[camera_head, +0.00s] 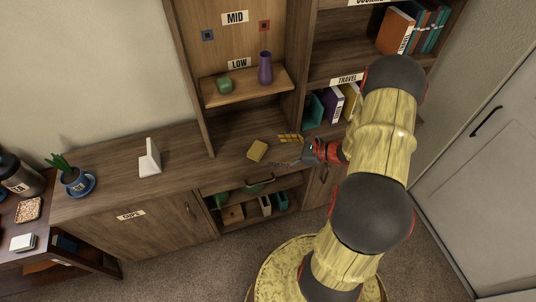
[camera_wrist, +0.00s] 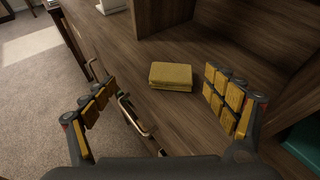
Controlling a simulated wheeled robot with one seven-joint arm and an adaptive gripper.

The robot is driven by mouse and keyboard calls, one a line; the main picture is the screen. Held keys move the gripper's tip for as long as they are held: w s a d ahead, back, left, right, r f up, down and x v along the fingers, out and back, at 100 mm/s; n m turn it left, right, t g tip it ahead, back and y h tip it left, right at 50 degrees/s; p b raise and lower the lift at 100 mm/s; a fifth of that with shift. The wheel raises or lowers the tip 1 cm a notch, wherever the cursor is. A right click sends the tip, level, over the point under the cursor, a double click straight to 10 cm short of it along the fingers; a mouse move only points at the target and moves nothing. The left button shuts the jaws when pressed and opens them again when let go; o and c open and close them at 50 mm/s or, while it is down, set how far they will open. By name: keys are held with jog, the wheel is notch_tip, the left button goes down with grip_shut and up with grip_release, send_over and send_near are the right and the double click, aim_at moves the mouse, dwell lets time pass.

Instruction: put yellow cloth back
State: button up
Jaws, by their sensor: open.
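The yellow cloth (camera_head: 257,151) lies folded on the wooden cabinet top, near its front edge and below the shelf labelled LOW. In the wrist view the cloth (camera_wrist: 171,76) lies flat beyond my fingertips, roughly centred between them. My gripper (camera_wrist: 156,92) is open and empty, with its yellow-padded fingers spread wide. In the head view my gripper (camera_head: 288,151) is just right of the cloth, apart from it.
The LOW shelf (camera_head: 243,92) holds a green object (camera_head: 224,86) and a purple vase (camera_head: 265,68). Books (camera_head: 333,105) stand in the TRAVEL compartment at right. A white object (camera_head: 150,160) stands left on the cabinet top. A drawer handle (camera_wrist: 134,116) juts out below the front edge.

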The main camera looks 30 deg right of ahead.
jog(key=s+a+r+n+g, duration=0.2)
jog(key=a+r+n+g, duration=0.2)
jog(key=a+r+n, duration=0.4)
jog(key=s+a+r+n+g, duration=0.35)
jog(key=a+r+n, duration=0.25)
jog(key=a+r, duration=0.3)
jog(key=s+a+r+n+t+h, duration=0.2)
jog(key=s+r+n+h, duration=0.5)
jog(key=s+r+n, duration=0.6)
jog(key=shift+a+r+n, duration=0.65)
jog(key=shift+r+n, duration=0.05)
jog(key=shift+r, duration=0.15)
